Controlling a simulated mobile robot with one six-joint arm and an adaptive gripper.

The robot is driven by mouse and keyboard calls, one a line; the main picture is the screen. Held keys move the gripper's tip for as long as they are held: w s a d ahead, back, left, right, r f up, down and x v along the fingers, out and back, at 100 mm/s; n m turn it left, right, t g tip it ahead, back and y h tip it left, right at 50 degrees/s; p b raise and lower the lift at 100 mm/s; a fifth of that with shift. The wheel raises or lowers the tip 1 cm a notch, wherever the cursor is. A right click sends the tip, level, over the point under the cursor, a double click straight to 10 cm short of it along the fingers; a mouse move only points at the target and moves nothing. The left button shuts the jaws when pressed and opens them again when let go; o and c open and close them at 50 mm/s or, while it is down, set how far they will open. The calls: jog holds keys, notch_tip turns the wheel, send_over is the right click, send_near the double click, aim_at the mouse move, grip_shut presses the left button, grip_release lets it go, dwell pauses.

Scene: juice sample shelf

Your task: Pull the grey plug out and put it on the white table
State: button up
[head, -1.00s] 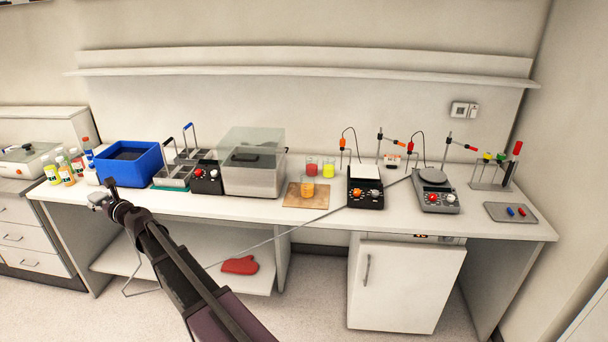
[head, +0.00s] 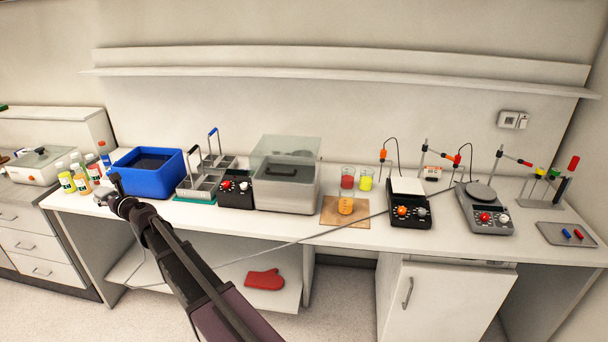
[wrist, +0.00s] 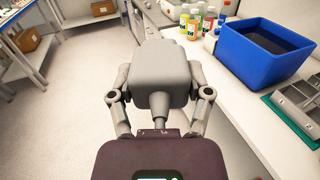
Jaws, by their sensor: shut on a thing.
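The grey plug (wrist: 162,72) is a blocky grey body with a tapered neck toward my palm. In the wrist view my gripper (wrist: 161,96) is shut on it, one finger on each side. It is clear of any socket, and its front overlaps the front edge of the white table (wrist: 222,108) in this view. In the head view my gripper (head: 113,187) is at the table's front left, near the bottles; the plug is small there. A grey cable (head: 290,240) slants from the right of the white table (head: 300,228) down to the lower left.
Several capped bottles (head: 80,180) and a blue tub (head: 150,178) stand just behind my gripper. A rack (head: 207,185), a clear-lidded bath (head: 285,192) and a hotplate (head: 408,210) stand further right. A narrow strip along the front of the table is bare.

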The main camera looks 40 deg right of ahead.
jog(key=shift+w+d, duration=0.15)
jog(key=shift+w, duration=0.3)
jog(key=shift+d, duration=0.1)
jog(key=shift+d, duration=0.2)
